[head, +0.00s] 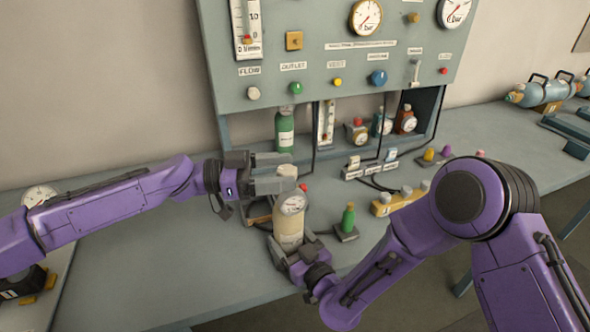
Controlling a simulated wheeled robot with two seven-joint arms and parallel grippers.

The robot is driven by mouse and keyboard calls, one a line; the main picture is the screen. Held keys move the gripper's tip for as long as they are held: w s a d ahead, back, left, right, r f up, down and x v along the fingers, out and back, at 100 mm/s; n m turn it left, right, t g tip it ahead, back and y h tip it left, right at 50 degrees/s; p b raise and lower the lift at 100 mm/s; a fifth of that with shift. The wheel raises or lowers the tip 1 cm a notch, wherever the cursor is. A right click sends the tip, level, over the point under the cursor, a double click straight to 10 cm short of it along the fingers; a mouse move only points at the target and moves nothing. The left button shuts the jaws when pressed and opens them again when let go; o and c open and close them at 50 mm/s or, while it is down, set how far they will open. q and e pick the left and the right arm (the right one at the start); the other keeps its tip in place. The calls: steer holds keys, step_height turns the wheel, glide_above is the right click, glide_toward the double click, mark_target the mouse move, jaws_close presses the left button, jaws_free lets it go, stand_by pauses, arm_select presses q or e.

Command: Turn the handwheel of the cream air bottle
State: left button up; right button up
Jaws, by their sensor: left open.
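The cream air bottle (289,228) stands upright near the front of the bench, with a round gauge (293,204) on its neck. Its pale handwheel (287,171) is at the top. My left gripper (284,174) comes in level from the left. It is open, with one finger on the far side of the handwheel and one on the near side; I cannot tell whether either touches it. My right gripper (292,247) is low at the bottle's front, its fingers on both sides of the lower body, seemingly closed on it. They hide the bottle's base.
A grey panel (340,70) with gauges and knobs stands behind, with a green bottle (284,130) under it. A small green-topped part (348,218) and a yellow block (400,200) sit right of the cream bottle. The bench at left front (170,270) is clear.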

mark_target(295, 169)
arm_select(q)
steer(key=shift+w+d, duration=0.15)
steer(key=shift+d, duration=1.4)
steer(key=shift+c, duration=0.4)
steer(key=c, duration=0.9)
steer(key=shift+n+t, duration=0.4)
steer(key=shift+t, duration=0.3)
